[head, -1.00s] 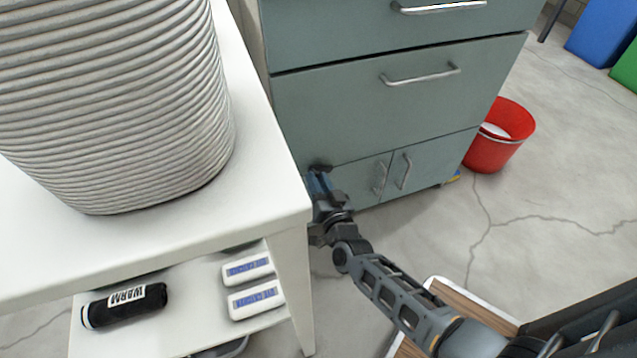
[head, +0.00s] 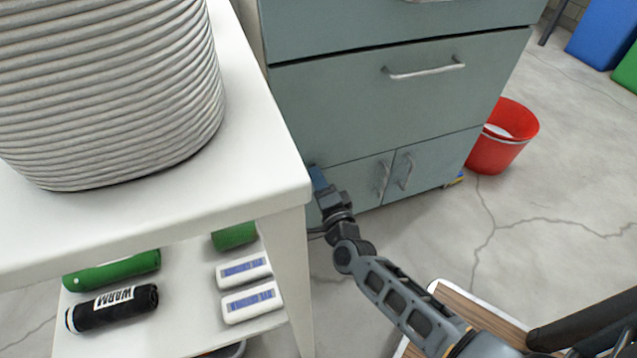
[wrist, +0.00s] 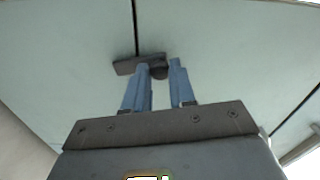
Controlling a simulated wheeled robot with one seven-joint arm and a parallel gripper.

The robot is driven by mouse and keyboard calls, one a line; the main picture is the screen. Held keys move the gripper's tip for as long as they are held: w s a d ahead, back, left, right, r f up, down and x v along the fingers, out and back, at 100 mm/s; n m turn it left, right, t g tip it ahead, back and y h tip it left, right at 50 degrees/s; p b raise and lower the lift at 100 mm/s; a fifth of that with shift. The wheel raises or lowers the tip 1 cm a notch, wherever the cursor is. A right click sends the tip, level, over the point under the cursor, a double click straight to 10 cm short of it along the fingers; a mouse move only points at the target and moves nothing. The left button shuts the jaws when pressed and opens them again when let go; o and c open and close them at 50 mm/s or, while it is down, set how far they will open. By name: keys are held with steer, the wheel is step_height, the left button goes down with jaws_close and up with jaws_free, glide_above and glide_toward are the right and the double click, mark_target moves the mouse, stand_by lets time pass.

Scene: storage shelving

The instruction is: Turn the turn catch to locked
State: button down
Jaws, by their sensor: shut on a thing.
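The turn catch (wrist: 126,68) shows in the wrist view as a dark bar, lying nearly level with a slight tilt. It reaches left across the dark seam between two grey-green panels. My gripper (wrist: 160,70) is at the catch, its blue fingers shut on it, with a dark round part between the fingertips. In the head view my gripper (head: 318,180) is at the lower left of the grey-green cabinet (head: 360,120), beside the white table's corner. The catch cannot be made out there.
The white table (head: 265,190) stands close left of my gripper, with a ribbed basket (head: 110,90) on top. A red bucket (head: 498,150) stands right of the cabinet. Open floor (head: 550,230) lies at right.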

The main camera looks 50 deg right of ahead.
steer(key=shift+f+m+b, duration=0.1)
steer(key=shift+m+b, duration=0.25)
steer(key=shift+m, duration=0.75)
steer(key=c, duration=0.9)
jaws_free()
steer(key=shift+c, duration=0.2)
steer(key=p+v, duration=0.2)
steer(key=v, duration=0.5)
steer(key=shift+s+a, duration=0.25)
steer(key=shift+s, duration=0.1)
